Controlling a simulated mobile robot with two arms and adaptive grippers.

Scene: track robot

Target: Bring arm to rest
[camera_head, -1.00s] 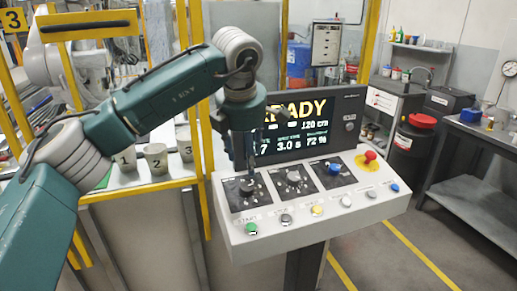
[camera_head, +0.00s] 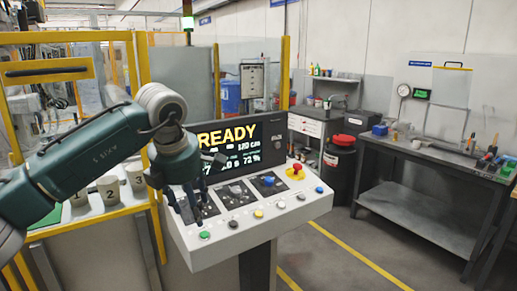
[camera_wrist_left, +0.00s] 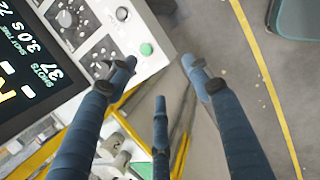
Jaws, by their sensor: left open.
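My left arm comes in from the left in the head view, bent at a grey joint. My left gripper (camera_head: 185,208) hangs fingers-down over the left end of the control console (camera_head: 215,256), close to its left dial. In the left wrist view my left gripper (camera_wrist_left: 158,75) has three blue fingers spread apart with nothing between them. The green button (camera_wrist_left: 146,49) and dials lie past the fingertips there. I cannot tell whether a finger touches the panel. My right gripper is not in view.
The console screen (camera_head: 228,135) reads READY. Numbered cups (camera_head: 107,190) stand on a yellow-edged shelf left of the console, partly behind my arm. Yellow frame posts (camera_head: 285,72) stand behind. A grey workbench (camera_head: 430,158) is at right. The floor between is open.

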